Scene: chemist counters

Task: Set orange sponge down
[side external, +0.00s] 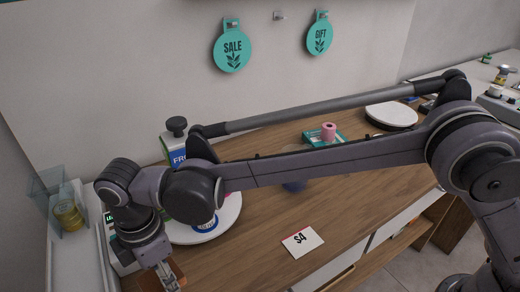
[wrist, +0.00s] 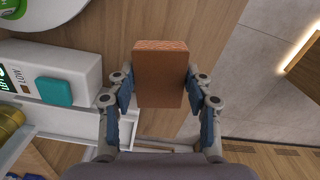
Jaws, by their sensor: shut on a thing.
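The orange sponge (wrist: 160,80) is a brown-orange block in the wrist view, held between the two fingers of my gripper (wrist: 161,100). Both fingers touch its sides. The wooden counter (wrist: 200,30) lies beneath it; I cannot tell whether the sponge touches it. In the side external view, my gripper (side external: 168,275) is at the lower left, over the counter's near left end. There the sponge (side external: 176,270) shows only in part, beside the fingers and near the bottom edge of the picture.
A white box with a teal button (wrist: 55,91) stands left of the sponge. A round white stand (side external: 228,222) holds containers. A price card (side external: 302,241) lies right of it. The counter's edge drops to grey floor (wrist: 255,80) on the right. Bare wood (side external: 345,210) lies mid-counter.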

